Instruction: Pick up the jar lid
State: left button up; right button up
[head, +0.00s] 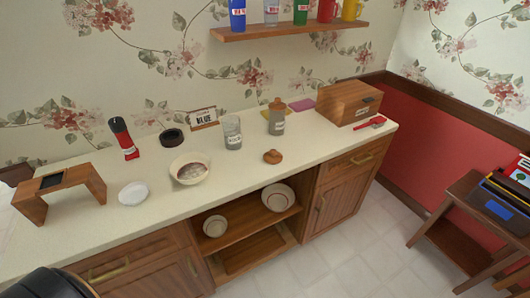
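A small brown lid with a knob (272,157) lies on the pale countertop (226,182), near its front edge. A clear labelled glass jar (232,133) stands open behind it to the left. A second glass jar (276,122), behind the lid, has a brown stopper on top. A flat black round piece (172,138) lies farther left; I cannot tell whether it is a lid or a shallow dish. Neither of my grippers shows in the head view.
A wooden box (347,103) and a red item (369,124) are at right. Counter around the lid is clear.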

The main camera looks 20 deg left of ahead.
aim_at(273, 157)
jog(key=i+l+u, duration=0.9)
jog(key=l+u, duration=0.2)
jog(key=l, duration=0.15)
